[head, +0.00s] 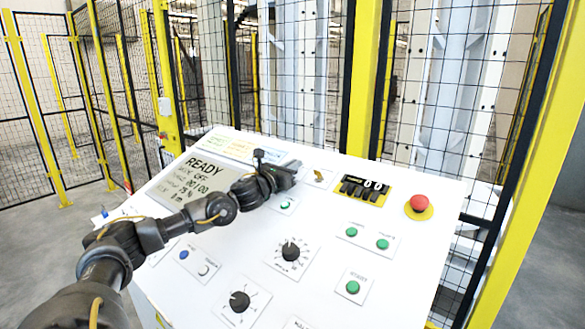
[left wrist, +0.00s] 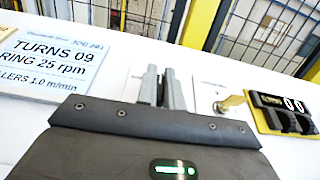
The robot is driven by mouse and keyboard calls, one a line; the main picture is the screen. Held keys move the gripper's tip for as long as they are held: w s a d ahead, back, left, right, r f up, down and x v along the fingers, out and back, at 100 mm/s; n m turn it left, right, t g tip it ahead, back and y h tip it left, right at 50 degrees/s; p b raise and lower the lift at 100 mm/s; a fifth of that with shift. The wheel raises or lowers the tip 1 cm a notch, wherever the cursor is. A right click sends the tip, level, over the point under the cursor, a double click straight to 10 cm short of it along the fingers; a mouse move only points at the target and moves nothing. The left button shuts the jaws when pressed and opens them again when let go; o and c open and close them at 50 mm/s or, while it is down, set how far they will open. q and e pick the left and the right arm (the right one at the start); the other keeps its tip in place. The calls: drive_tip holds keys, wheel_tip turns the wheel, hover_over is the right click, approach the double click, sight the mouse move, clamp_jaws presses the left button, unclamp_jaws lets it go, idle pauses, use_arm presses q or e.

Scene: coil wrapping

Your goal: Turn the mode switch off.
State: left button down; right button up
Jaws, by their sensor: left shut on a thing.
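My left gripper (head: 292,168) reaches in from the left and is down at the upper middle of the white sloping control panel (head: 330,235). Just right of the gripper is a brass key-like switch (head: 318,177), apart from the fingers. It also shows in the left wrist view (left wrist: 232,103). My right gripper is not in view.
A screen (head: 198,178) reading READY lies left of the gripper. To the right are a black counter block (head: 363,189) and a red emergency button (head: 419,203). Black dials (head: 290,251) and green buttons (head: 383,244) sit lower. Yellow-framed mesh fencing stands behind.

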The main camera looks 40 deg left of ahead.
use_arm(q)
drive_tip(key=c, duration=1.5)
unclamp_jaws()
drive_tip(key=s+b, duration=0.1)
drive_tip(key=s, duration=0.2)
drive_tip(key=s+f+b, duration=0.1)
drive_tip(key=s+b, duration=0.1)
drive_tip(key=s, duration=0.1)
drive_tip(key=s+b, duration=0.1)
drive_tip(key=s, duration=0.2)
drive_tip(key=shift+f+b, duration=0.25)
drive_tip(key=shift+b, duration=0.15)
drive_tip(key=shift+s+r+b, duration=0.15)
drive_tip(key=shift+s+b, duration=0.15)
drive_tip(key=shift+s, duration=0.55)
